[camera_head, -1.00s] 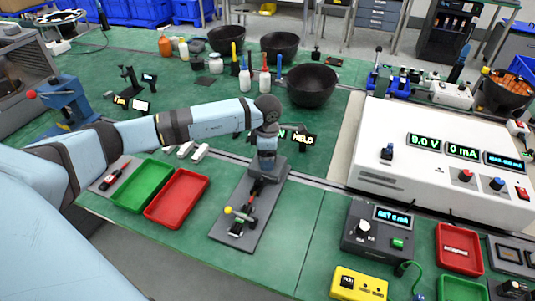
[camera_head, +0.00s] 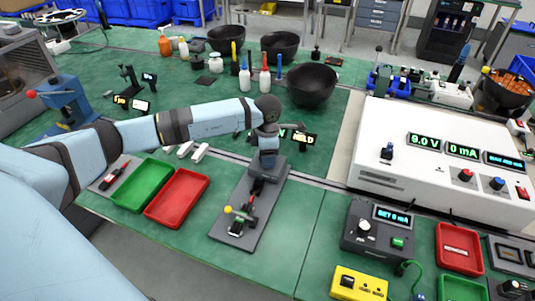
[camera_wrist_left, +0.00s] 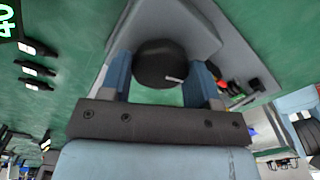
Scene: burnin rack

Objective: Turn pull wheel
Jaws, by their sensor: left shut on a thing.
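The pull wheel (camera_wrist_left: 158,58) is a dark round disc with a small pale mark near its rim, seen from above in the left wrist view. It sits on the grey pull-test fixture (camera_wrist_left: 185,18). My left gripper (camera_wrist_left: 161,72) has one blue finger on each side of the wheel and is shut on it. In the head view my left gripper (camera_head: 267,160) points down at the far end of the fixture's grey base plate (camera_head: 262,232) and hides the wheel there. My right gripper is not in view.
A red tray (camera_head: 177,199) and a green tray (camera_head: 142,186) lie left of the fixture. A small lit display (camera_head: 304,138) stands behind it. A white power supply (camera_head: 400,150) and a dark meter box (camera_head: 375,245) are on the right.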

